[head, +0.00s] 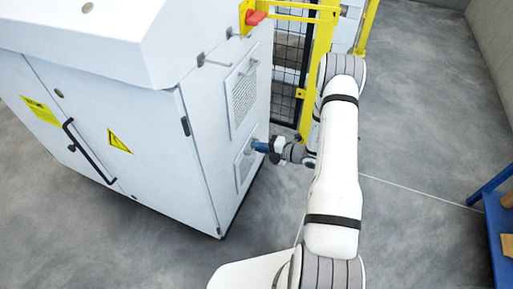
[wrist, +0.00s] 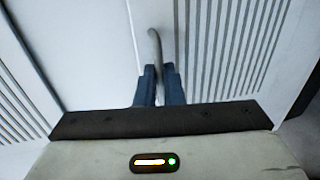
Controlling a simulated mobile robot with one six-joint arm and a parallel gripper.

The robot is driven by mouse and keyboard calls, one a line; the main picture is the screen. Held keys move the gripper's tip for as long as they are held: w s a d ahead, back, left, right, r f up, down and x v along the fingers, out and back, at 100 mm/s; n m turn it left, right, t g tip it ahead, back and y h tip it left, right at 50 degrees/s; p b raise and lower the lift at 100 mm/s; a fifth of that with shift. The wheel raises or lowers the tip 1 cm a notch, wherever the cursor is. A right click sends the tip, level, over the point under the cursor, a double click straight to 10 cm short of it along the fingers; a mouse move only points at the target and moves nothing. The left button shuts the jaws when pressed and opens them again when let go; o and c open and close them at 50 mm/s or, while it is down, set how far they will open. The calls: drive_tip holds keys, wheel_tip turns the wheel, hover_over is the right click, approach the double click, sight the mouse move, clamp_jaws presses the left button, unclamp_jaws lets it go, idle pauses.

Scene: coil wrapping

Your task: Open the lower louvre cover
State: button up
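The lower louvre cover (head: 243,171) is a pale slatted panel low on the side of the white cabinet, and it looks flat against that side. My gripper (head: 262,147) is at its upper edge, with blue fingers pointing at the cabinet. In the wrist view, a louvred panel (wrist: 235,45) fills the right side, and a thin grey curved handle (wrist: 154,42) stands at its left edge. The handle's near end runs between the two close-set blue fingers of my gripper (wrist: 160,72), which look shut on it. The fingers hide that end.
The upper louvre cover (head: 243,97) is above, with its own handle. A yellow guard frame (head: 318,60) with black mesh stands close behind my arm. A blue and wooden bench (head: 497,225) is at the right edge. The grey floor between is clear.

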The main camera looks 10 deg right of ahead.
clamp_jaws()
